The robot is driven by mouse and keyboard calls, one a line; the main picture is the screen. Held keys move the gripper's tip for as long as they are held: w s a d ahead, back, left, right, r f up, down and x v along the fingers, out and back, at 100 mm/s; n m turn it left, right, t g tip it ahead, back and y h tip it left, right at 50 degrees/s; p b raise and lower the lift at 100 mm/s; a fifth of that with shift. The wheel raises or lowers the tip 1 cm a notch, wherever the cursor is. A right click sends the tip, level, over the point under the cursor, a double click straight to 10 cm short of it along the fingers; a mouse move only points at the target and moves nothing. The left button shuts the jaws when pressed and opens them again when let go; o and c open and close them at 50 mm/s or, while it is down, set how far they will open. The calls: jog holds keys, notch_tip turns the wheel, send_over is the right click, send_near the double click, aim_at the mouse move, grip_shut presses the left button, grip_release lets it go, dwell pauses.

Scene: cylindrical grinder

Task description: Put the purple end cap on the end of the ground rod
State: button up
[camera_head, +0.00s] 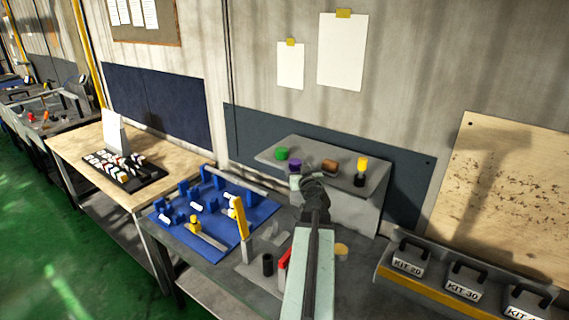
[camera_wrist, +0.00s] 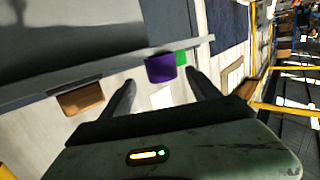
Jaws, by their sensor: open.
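The purple end cap (camera_head: 295,163) stands on the grey raised shelf (camera_head: 268,153) at the back of the bench. My gripper (camera_head: 303,183) is just in front of it and hides part of the cap's surroundings. In the wrist view the purple cap (camera_wrist: 161,68) appears ahead of and between the two open fingers (camera_wrist: 163,90); I see nothing between the fingers themselves. A long grey rod (camera_head: 238,181) lies across blue supports on the blue board, left of my gripper. I cannot tell for certain that it is the ground rod.
On the shelf, a green cap (camera_head: 282,153) is left of the purple one; a brown block (camera_head: 330,165) and a yellow-and-black piece (camera_head: 361,171) are right. A yellow upright (camera_head: 240,217) and black cylinder (camera_head: 267,264) stand in front. Kit boxes (camera_head: 464,281) are at right.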

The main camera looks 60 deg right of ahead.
aim_at(297, 167)
jog(key=shift+x, duration=1.35)
jog(key=shift+w+d+f+b, duration=0.15)
jog(key=shift+w+d+b, duration=0.1)
jog(key=shift+w+b, duration=0.05)
jog(key=b+x, duration=0.1)
jog(key=x, duration=0.4)
jog(key=shift+a+f, duration=0.15)
jog(key=shift+s+a, duration=0.1)
jog(key=c, duration=1.4)
notch_tip(297, 167, up, 10)
jog(key=p, duration=1)
